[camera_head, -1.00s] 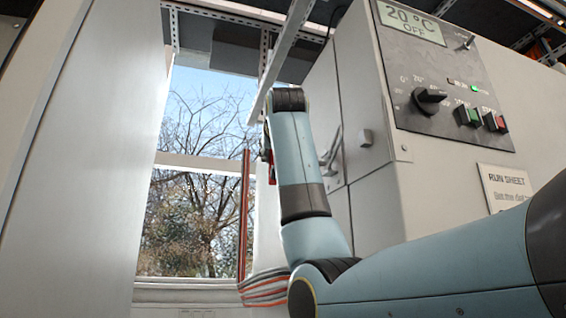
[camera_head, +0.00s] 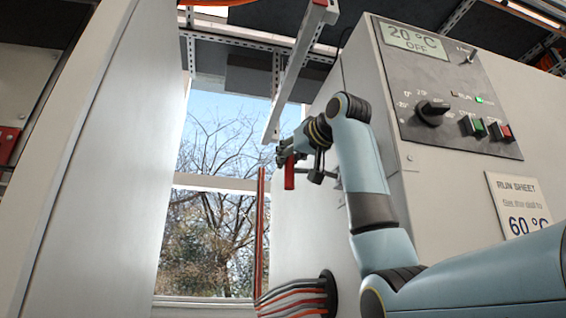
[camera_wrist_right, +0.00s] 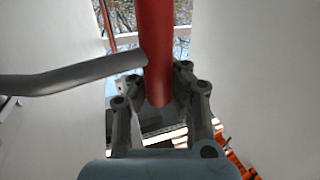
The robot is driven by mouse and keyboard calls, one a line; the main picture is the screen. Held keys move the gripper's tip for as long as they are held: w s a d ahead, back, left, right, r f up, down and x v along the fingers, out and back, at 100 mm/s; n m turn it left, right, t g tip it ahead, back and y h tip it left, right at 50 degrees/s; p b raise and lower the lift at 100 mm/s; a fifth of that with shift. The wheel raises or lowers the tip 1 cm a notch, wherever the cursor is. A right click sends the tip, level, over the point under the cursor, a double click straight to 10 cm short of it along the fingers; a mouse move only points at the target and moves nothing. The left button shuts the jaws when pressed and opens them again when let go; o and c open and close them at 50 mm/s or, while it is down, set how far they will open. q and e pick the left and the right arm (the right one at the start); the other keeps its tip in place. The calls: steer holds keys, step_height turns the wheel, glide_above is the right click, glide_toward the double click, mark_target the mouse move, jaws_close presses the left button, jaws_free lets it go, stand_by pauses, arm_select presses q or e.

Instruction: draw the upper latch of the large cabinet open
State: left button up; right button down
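The large cabinet (camera_head: 375,90) stands at the right in the head view, with its pale side face turned to the window. A red upright handle (camera_head: 289,173) shows beside that face; in the wrist view it is a red cylinder (camera_wrist_right: 157,45) with a grey bar (camera_wrist_right: 75,77) running left from it. My right gripper (camera_head: 286,158) is at the handle. In the wrist view its fingers (camera_wrist_right: 160,85) flank the red cylinder closely and look closed around it. My forearm hides part of the cabinet edge and the latch mounting. My left gripper is not in view.
A control panel (camera_head: 445,100) with a dial and buttons is on the cabinet front, above a run sheet (camera_head: 517,205). A tall pale panel (camera_head: 110,170) stands at the left. Cables (camera_head: 290,297) enter a hole in the cabinet side. A metal beam (camera_head: 298,70) hangs above my gripper.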

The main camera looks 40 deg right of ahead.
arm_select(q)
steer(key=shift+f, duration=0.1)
arm_select(e)
steer(key=c, duration=2)
jaws_free()
steer(key=shift+f, duration=0.3)
steer(key=o, duration=0.5)
steer(key=shift+s+r, duration=0.3)
steer(key=shift+s, duration=0.6)
steer(key=shift+c, duration=0.2)
steer(key=shift+o, duration=1.1)
steer(key=shift+s+r, duration=0.1)
steer(key=shift+s, duration=0.1)
steer(key=shift+o, duration=1)
steer(key=shift+w, duration=0.55)
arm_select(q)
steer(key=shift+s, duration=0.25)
arm_select(e)
steer(key=s, duration=0.7)
steer(key=shift+s+a, duration=0.2)
steer(key=shift+a, duration=0.05)
